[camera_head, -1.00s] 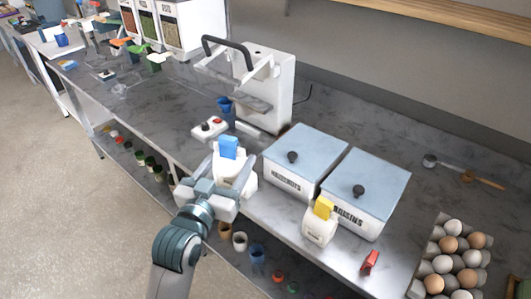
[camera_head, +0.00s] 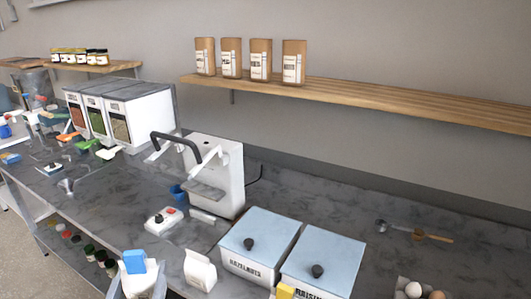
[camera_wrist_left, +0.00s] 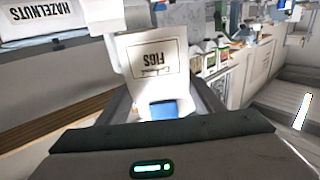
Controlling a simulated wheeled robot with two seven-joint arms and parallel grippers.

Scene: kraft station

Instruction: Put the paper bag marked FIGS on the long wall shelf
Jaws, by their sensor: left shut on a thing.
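The white paper bag marked FIGS (camera_wrist_left: 155,55) shows upside down in the left wrist view, with a blue clip (camera_wrist_left: 165,108) at its folded end. My left gripper (camera_head: 138,279) is shut on this bag, at the lower edge of the head view. There the blue clip (camera_head: 134,261) sits on top of the bag, whose lower part is cut off. The long wall shelf (camera_head: 400,106) runs along the wall at upper right. Its middle and right are bare. My right gripper is not in view.
Several brown bags (camera_head: 261,60) stand at the shelf's left end. A white press machine (camera_head: 222,165), a plain white bag (camera_head: 200,270) and the HAZELNUTS (camera_head: 262,240) and RAISINS (camera_head: 330,262) bins stand on the counter. A short shelf (camera_head: 120,67) holds jars.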

